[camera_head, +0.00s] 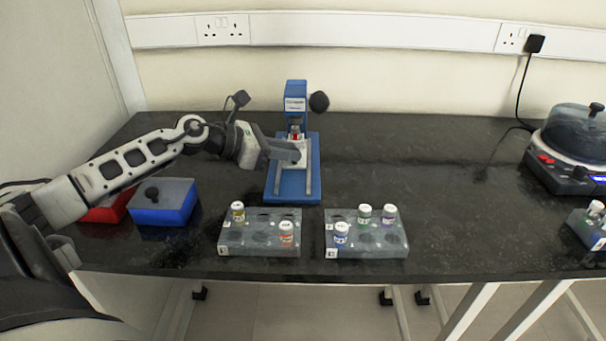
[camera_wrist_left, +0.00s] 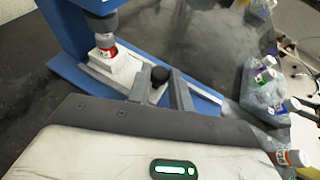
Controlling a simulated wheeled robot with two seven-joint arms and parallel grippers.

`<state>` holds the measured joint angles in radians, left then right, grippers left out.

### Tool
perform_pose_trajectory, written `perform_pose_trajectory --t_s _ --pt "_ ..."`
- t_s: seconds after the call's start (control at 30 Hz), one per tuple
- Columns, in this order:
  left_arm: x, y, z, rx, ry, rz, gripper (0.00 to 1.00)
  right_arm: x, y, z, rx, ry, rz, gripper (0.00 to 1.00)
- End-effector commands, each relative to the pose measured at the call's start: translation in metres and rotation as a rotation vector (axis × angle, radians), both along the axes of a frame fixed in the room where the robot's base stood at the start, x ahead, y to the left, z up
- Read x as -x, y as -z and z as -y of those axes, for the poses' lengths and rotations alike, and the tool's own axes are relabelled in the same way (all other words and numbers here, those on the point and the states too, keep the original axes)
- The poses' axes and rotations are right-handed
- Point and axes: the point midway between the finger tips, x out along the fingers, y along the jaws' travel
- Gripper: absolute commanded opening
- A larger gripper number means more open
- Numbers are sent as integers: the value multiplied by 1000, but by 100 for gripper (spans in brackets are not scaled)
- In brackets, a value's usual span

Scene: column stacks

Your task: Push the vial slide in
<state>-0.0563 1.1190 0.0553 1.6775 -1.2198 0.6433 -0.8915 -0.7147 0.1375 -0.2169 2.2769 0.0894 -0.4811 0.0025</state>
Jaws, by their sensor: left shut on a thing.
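The blue capping press (camera_head: 296,90) stands at the back middle of the bench, with a white slide (camera_head: 301,146) on rails along its blue base. A vial with a red label (camera_head: 295,133) stands upright on the slide, close under the press head; it also shows in the left wrist view (camera_wrist_left: 108,50). A black knob (camera_wrist_left: 159,74) sits at the slide's near end. My left gripper (camera_head: 292,153) reaches in from the left at the slide, and is shut on the slide's knob. Its fingers partly hide the slide. My right gripper is out of view.
Two grey vial racks (camera_head: 260,247) (camera_head: 390,247) stand in front of the press, holding several capped vials. A blue box (camera_head: 163,207) and a red box (camera_head: 104,211) lie under my left arm. A round machine (camera_head: 575,130) stands far right. The bench between is clear.

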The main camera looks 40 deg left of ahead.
Motion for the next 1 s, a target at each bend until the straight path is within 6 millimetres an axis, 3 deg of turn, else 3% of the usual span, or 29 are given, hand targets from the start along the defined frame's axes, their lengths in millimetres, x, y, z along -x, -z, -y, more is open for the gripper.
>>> perform_pose_trajectory --t_s 0.33,0.37,0.4,0.43,0.77,1.0 --pt "1 -1 -9 2 -17 4 0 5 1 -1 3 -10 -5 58" --pt "0 -2 -9 2 -18 5 29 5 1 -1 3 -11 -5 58" --pt "0 -2 -9 2 -16 5 40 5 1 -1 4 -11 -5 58" --pt "0 -2 -8 1 -16 4 42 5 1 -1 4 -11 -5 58" --pt "2 -2 -8 3 -12 2 42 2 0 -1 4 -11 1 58" --pt "20 -8 -18 2 -12 -2 42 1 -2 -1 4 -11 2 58"
